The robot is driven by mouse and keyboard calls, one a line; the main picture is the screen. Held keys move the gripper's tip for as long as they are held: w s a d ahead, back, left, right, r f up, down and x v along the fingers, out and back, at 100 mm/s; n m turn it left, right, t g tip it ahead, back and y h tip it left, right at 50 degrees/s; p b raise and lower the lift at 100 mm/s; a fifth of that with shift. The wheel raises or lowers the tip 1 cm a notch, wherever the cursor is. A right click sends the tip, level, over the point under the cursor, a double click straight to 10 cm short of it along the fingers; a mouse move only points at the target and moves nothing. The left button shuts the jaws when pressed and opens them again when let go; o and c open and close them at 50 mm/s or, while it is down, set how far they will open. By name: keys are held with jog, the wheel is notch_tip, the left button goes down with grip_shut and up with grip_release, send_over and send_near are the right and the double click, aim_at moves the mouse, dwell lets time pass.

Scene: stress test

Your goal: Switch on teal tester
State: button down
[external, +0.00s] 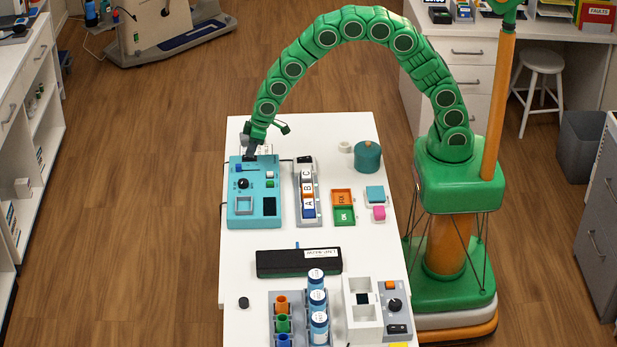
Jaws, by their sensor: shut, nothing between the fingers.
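The teal tester (256,209) lies on the left side of the white table, toward its far end. Its top carries a black knob (243,184), a dark square window (270,206), a pale square frame at lower left and small buttons on the right. My gripper (250,156) is shut and empty, pointing down at the tester's far edge. It covers part of that edge, and I cannot tell whether it touches the tester. The switch's state cannot be made out.
Right of the tester stand a grey rack with lettered blocks (308,193), FIX and OK trays (343,204) and a teal round pot (367,157). A long black case (298,262) and a rack of jars (318,298) are nearer.

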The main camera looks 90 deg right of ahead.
jog(key=shift+s, duration=0.2)
jog(key=shift+r, duration=0.25)
jog(key=shift+r, duration=0.6)
jog(key=v, duration=1.2)
jog(key=shift+r, duration=0.2)
jog(key=shift+s, duration=0.1)
jog(key=shift+w+r, duration=0.1)
jog(key=shift+w, duration=0.65)
